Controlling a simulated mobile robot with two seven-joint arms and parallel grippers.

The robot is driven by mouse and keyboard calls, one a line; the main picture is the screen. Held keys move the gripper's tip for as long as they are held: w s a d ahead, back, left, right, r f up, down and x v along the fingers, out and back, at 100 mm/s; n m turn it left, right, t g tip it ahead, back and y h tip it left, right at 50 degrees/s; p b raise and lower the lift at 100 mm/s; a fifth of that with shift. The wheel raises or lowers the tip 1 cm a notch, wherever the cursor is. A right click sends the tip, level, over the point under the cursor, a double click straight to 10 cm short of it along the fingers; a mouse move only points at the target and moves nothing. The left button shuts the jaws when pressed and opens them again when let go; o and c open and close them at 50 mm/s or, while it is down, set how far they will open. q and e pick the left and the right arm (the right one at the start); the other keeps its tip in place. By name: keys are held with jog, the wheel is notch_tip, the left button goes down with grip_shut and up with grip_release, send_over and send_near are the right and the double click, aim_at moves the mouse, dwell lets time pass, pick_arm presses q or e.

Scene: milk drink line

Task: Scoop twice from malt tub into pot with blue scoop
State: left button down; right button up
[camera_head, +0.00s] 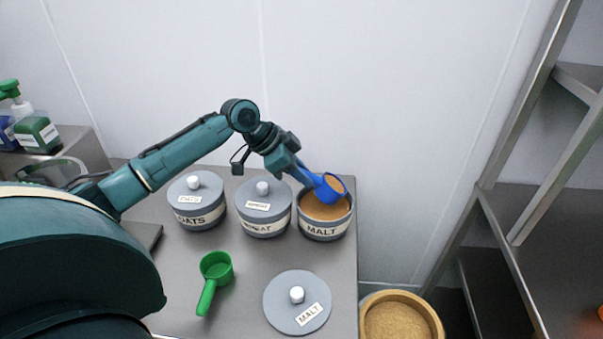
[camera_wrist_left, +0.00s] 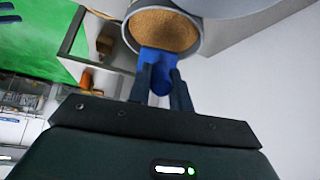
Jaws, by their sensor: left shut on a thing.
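The malt tub (camera_head: 325,222) stands open at the right end of the counter, filled with brown powder. My left gripper (camera_head: 300,170) is shut on the handle of the blue scoop (camera_head: 329,188). The scoop's bowl is at the tub's mouth and shows brown powder inside its rim; whether it touches the tub's contents is unclear. The left wrist view shows the blue scoop (camera_wrist_left: 158,62) between the fingers (camera_wrist_left: 163,85), with the tub's powder (camera_wrist_left: 163,30) beyond. The pot does not show clearly in either view. My right gripper is out of view.
The malt lid (camera_head: 312,318) lies on the counter in front of the tub. A green scoop (camera_head: 214,268) lies to its left. Two lidded tubs, oats (camera_head: 197,213) and another (camera_head: 263,222), stand left of the malt tub. A round tan container (camera_head: 432,312) stands below the counter's right edge.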

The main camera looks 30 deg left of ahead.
pick_arm(q)
jog(key=shift+h+b, duration=0.3)
jog(key=shift+b, duration=0.25)
jog(key=shift+r+t+h+b, duration=0.5)
jog(key=shift+t+h+b, duration=0.2)
jog(key=shift+t+b, duration=0.25)
jog(key=r+h+b, duration=0.1)
jog(key=b, duration=0.1)
jog(key=shift+t+b, duration=0.35)
jog(key=shift+b, duration=0.05)
jog(key=r+t+h+b, duration=0.1)
jog(key=b, duration=0.1)
jog(key=shift+h+b, duration=0.3)
jog(key=shift+b, duration=0.05)
jog(key=shift+r+t+h+b, duration=0.4)
jog(key=shift+r+b, duration=0.25)
jog(key=shift+b, duration=0.15)
jog(key=shift+r, duration=0.4)
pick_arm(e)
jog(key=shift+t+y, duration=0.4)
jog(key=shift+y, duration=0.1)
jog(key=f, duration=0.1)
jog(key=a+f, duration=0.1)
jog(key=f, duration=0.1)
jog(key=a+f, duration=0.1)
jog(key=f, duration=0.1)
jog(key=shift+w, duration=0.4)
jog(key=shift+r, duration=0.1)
